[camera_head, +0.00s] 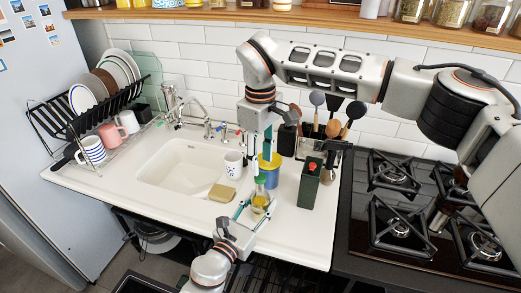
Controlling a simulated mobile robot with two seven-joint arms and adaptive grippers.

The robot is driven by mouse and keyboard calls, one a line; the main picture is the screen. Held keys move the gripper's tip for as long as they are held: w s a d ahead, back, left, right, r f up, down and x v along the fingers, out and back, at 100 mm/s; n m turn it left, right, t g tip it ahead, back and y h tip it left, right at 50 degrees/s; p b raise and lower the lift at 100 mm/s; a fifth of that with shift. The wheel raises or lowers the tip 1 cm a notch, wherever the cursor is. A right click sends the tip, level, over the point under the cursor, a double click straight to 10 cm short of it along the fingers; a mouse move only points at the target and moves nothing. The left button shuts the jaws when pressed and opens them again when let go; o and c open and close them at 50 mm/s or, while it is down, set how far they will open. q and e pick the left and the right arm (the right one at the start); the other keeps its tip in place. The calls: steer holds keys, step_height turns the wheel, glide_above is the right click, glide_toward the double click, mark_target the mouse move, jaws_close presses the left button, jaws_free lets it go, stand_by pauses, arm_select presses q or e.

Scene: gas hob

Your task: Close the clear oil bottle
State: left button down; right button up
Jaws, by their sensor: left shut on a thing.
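The clear oil bottle (260,198) stands upright near the front edge of the white counter, right of the sink, with yellow oil inside. My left gripper (255,208) reaches up from the lower edge of the view and is shut on the bottle's body. My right gripper (261,170) points straight down from above, with its fingertips just over the bottle's top. A small green piece (260,181) shows at the bottle's mouth below these fingertips. I cannot tell if it is the cap seated on the neck, or whether the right fingers grip it.
A blue container with a yellow lid (270,164) stands close behind the bottle. A mug (233,163) and a sponge (222,193) are left. The gas hob (415,215) is right.

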steer(key=n, duration=0.5)
steer(key=shift+r, duration=0.25)
steer(key=n, duration=0.5)
steer(key=shift+r+n, duration=0.15)
steer(key=shift+n, duration=0.15)
steer(key=n, duration=0.5)
steer(key=shift+r, duration=0.2)
steer(key=n, duration=0.7)
steer(key=shift+r, duration=0.2)
steer(key=n, duration=0.5)
steer(key=shift+r, duration=0.2)
steer(key=n, duration=0.5)
steer(key=shift+r, duration=0.15)
steer(key=n, duration=0.5)
steer(key=shift+r, duration=0.2)
steer(key=n, duration=0.6)
steer(key=shift+r, duration=0.2)
